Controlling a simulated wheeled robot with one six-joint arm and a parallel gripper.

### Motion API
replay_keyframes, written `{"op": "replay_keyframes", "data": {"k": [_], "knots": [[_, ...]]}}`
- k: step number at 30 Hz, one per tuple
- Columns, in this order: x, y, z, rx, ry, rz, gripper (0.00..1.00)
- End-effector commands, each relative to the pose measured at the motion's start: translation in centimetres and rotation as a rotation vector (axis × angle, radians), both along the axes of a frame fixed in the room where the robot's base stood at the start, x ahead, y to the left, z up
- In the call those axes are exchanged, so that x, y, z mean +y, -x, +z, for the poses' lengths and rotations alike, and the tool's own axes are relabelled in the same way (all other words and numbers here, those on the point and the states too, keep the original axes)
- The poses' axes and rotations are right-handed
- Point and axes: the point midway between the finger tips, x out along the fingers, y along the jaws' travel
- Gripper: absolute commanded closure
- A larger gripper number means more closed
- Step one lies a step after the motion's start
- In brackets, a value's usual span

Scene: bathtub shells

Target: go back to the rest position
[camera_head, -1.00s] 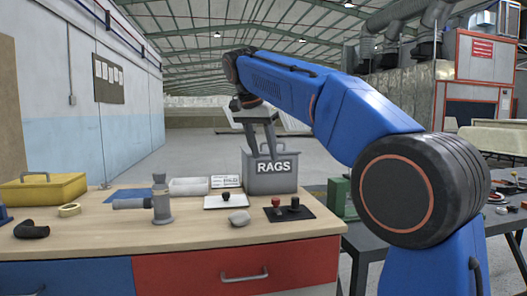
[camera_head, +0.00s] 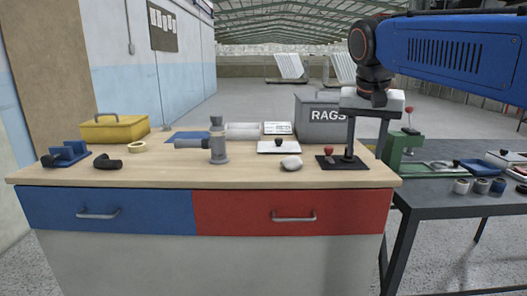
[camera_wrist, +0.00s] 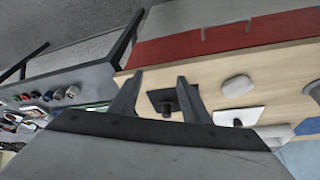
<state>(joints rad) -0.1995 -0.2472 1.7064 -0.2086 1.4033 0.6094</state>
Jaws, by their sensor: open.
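My gripper (camera_head: 364,155) hangs from my blue arm at the right of the head view, fingers pointing down. It is open and nothing is between its fingers. It appears in front of the right end of the wooden bench (camera_head: 250,180), by a black square plate (camera_head: 340,164) with a red knob. In the wrist view my gripper (camera_wrist: 157,82) shows two spread fingers with a black plate and post (camera_wrist: 176,102) beyond them, apart from the fingers.
The bench carries a grey RAGS bin (camera_head: 320,125), a grey pipe fitting (camera_head: 218,145), a grey stone (camera_head: 291,163), a white plate (camera_head: 278,147) and a yellow toolbox (camera_head: 115,129). A dark table (camera_head: 450,199) with a green device (camera_head: 400,147) stands at right.

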Motion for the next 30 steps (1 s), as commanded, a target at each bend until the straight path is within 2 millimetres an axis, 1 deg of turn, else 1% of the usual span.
{"op": "replay_keyframes", "data": {"k": [1,5,10,14,18,21,25,27,30], "knots": [[-0.6,1.7,-1.2,0.0,-0.003,0.022,0.57],[-1.7,5.2,-4.5,-0.003,-0.007,0.095,0.57],[-2.8,10.0,-9.4,-0.011,-0.009,0.182,0.57],[-3.3,13.6,-13.6,-0.022,-0.011,0.246,0.57],[-3.7,17.4,-18.3,-0.038,-0.009,0.31,0.57],[-3.8,19.8,-21.4,-0.048,-0.006,0.349,0.57],[-3.9,22.0,-24.6,-0.06,-0.002,0.385,0.57],[-3.9,22.7,-25.7,-0.063,0.0,0.398,0.57],[-3.9,23.2,-26.5,-0.068,0.002,0.407,0.57]]}}
